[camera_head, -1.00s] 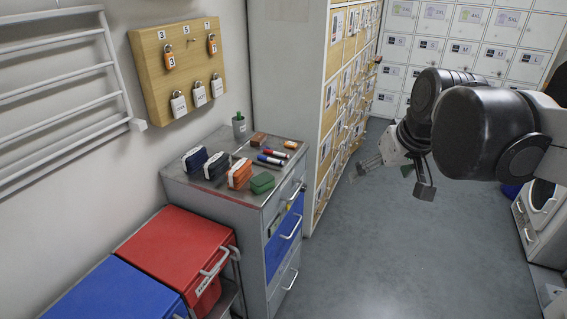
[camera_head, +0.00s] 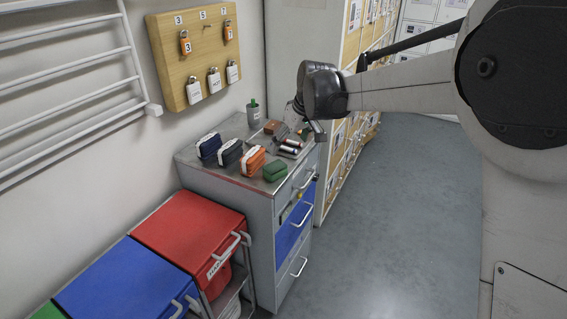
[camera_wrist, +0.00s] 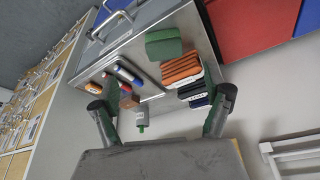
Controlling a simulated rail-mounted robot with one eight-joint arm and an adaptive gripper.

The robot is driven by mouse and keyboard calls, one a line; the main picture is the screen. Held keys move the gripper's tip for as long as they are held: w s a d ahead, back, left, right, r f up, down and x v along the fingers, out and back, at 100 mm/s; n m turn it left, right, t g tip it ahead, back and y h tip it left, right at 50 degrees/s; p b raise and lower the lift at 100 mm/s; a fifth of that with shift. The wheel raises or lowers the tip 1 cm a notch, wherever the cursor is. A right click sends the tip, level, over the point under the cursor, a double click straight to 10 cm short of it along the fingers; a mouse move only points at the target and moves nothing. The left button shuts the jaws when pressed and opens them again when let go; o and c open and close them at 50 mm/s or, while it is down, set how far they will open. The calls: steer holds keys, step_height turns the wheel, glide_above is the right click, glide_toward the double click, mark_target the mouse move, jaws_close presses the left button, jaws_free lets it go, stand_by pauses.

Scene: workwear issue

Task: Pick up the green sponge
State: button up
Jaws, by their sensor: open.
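The green sponge (camera_head: 275,170) is a small rounded green block on the front right corner of the grey cabinet top (camera_head: 240,176). In the wrist view the sponge (camera_wrist: 163,44) lies at the upper middle, beyond the fingertips, with nothing covering it. My gripper (camera_head: 300,134) is over the rear right part of the cabinet top, behind the sponge and apart from it. In the wrist view my gripper (camera_wrist: 161,97) has its two fingers spread wide with nothing held between them.
An orange pack (camera_head: 253,160) stands close left of the sponge, with a dark pack (camera_head: 229,154) and a blue pack (camera_head: 208,146) beyond. Markers (camera_wrist: 124,76), a brown block (camera_head: 273,127) and a grey cup (camera_head: 254,112) are behind. Red bin lid (camera_head: 190,228) stands front left.

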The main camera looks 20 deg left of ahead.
mark_target(276, 166)
steer(key=x, duration=0.9)
steer(key=shift+a+f, duration=0.2)
steer(key=shift+a, duration=0.3)
steer(key=shift+p+x, duration=0.45)
steer(key=shift+x, duration=2.2)
steer(key=shift+a, duration=0.15)
steer(key=shift+c, duration=0.2)
steer(key=c, duration=0.8)
steer(key=shift+r, duration=0.2)
steer(key=shift+c, duration=0.2)
